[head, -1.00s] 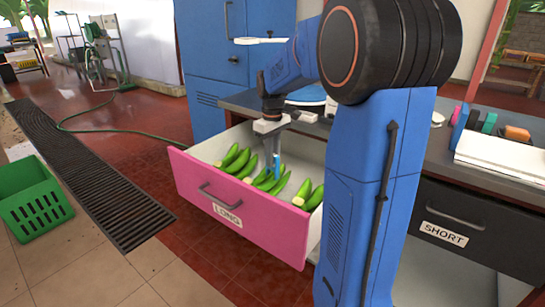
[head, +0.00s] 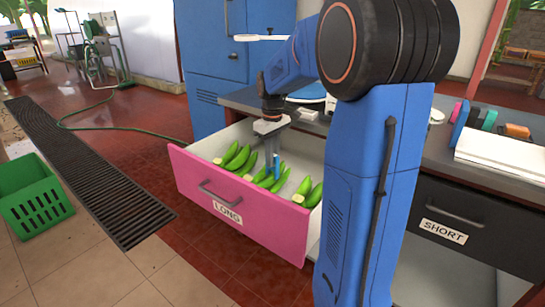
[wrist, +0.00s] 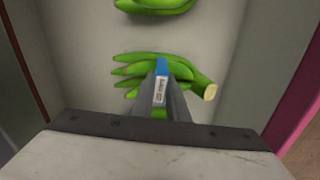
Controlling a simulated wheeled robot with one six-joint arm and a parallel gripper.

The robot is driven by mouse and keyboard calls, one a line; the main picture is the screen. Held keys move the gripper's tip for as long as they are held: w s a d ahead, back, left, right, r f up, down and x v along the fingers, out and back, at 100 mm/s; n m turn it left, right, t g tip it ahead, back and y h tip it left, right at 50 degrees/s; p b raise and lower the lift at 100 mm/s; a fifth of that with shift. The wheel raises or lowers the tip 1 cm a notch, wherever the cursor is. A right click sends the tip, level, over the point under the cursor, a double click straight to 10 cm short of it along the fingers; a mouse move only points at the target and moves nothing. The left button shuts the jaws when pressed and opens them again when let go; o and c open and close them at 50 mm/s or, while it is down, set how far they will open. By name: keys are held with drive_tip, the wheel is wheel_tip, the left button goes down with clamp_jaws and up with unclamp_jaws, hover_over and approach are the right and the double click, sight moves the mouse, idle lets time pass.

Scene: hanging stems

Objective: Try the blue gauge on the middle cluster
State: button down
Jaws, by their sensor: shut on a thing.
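The pink-fronted drawer labelled LONG (head: 190,187) is open and holds three clusters of green bananas in a row. The middle cluster (head: 259,176) lies under my gripper (head: 273,172); it also shows in the wrist view (wrist: 202,77). My gripper points down into the drawer and is shut on the blue gauge (head: 277,161). In the wrist view the gauge (wrist: 161,67) stands between the fingers, with a small white label, over the middle cluster. The fingers hide part of that cluster. I cannot tell whether the gauge touches the fruit.
The left cluster (head: 234,156) and the right cluster (head: 308,190) lie on either side. A shut dark drawer labelled SHORT (head: 450,222) is at right. Coloured blocks (head: 487,120) and a white board (head: 505,150) lie on the counter. A green crate (head: 35,200) stands on the floor.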

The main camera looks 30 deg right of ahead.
drive_tip(key=shift+f, duration=1)
idle(0.8)
idle(0.4)
drive_tip(key=shift+r, duration=4.25)
